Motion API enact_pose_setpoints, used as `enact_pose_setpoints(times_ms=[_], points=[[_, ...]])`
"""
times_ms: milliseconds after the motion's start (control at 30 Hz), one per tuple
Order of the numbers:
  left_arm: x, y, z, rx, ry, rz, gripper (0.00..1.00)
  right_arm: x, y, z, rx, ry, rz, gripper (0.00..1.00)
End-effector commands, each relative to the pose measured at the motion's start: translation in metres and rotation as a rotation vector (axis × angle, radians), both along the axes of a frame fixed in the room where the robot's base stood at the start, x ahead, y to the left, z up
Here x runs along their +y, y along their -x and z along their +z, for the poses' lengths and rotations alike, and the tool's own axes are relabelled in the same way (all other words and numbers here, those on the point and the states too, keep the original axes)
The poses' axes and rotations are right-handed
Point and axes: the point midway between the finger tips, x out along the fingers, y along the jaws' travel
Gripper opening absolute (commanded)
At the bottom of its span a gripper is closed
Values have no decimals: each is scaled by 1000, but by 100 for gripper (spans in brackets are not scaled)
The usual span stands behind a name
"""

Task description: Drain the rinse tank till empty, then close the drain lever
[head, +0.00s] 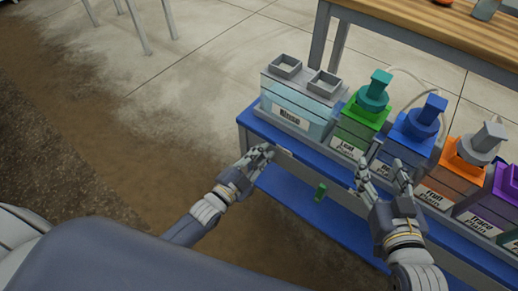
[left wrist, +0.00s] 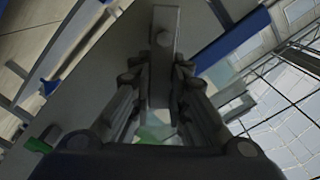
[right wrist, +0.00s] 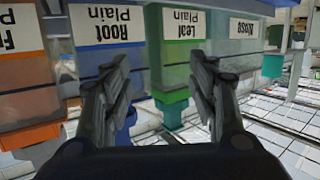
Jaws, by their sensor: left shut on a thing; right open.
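The rinse tank (head: 292,106) is a pale, see-through box with a grey lid and a label, at the left end of the blue skid. Its liquid level is hard to tell. My left gripper (head: 262,154) is at the skid's front edge, below this tank. In the left wrist view its fingers are closed around a grey bar (left wrist: 163,62), which looks like the drain lever; its far end reaches past the fingertips. My right gripper (head: 384,178) is open and empty, in front of the leaf and root tanks; in the right wrist view its fingers (right wrist: 160,85) stand apart.
The green leaf tank (head: 358,128), blue root tank (head: 405,140), orange fruit tank (head: 452,172) and a purple tank (head: 497,203) stand in a row to the right. A small green piece (head: 320,192) shows on the lower skid. A wooden table (head: 440,25) is behind. Floor at left is clear.

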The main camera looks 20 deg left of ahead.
Motion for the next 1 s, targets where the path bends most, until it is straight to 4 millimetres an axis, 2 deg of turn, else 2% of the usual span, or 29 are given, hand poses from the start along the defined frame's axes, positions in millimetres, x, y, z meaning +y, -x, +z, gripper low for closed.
enact_pose_setpoints(times_ms=[200, 400, 633, 1000], points=[[-6, 2, -5, -58, -166, 1, 0, -11, 20, -38, 214, 51, -14, 54], [-9, 3, -14, -123, -344, 1, 0, -17, 34, -57, 317, 75, -21, 54], [-12, 4, -23, -189, -524, 1, 0, -16, 32, -56, 304, 73, -21, 54], [-13, 5, -31, -255, -706, -1, 0, -10, 20, -40, 206, 49, -13, 54]])
